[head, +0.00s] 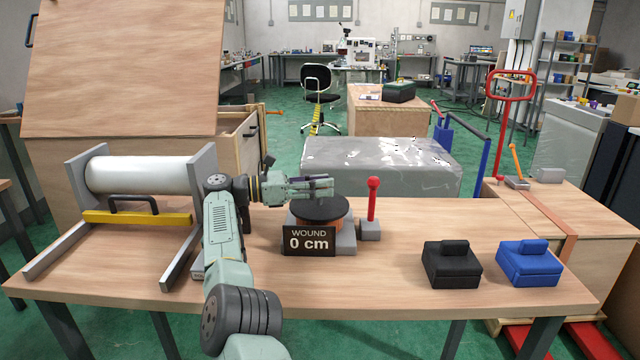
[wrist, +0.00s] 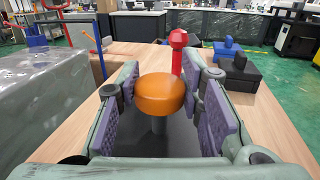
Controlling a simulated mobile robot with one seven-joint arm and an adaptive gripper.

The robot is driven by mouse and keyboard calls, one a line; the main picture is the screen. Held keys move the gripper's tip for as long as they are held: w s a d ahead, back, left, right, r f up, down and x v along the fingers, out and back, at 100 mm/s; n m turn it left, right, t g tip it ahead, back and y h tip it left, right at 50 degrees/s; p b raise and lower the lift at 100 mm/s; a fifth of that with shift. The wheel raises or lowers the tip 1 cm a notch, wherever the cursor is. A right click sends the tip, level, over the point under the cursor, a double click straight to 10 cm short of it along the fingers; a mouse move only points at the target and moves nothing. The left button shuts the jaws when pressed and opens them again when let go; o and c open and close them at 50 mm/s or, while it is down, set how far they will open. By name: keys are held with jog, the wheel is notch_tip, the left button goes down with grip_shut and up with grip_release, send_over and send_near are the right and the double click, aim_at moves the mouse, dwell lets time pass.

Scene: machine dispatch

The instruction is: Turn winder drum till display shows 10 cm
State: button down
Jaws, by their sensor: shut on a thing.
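The winder drum has a dark round top (head: 318,209) over a copper-coloured winding and stands on a grey base near the table's middle. Its display (head: 308,242) reads "WOUND 0 cm". My gripper (head: 322,184) reaches in from the left just above the drum's top. In the wrist view an orange round knob (wrist: 160,92) on a grey post stands on the dark drum top (wrist: 150,142). My gripper's purple-padded fingers stand on either side of the knob, shut on it. In the head view my fingers hide the knob.
A red-knobbed lever (head: 372,200) stands close to the drum's right. Black (head: 451,265) and blue (head: 528,264) blocks sit further right. A white roll (head: 137,175) in a frame with a yellow bar (head: 137,218) is at left. The table's front middle is clear.

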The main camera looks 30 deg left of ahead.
jog(key=c, duration=1.1)
grip_release()
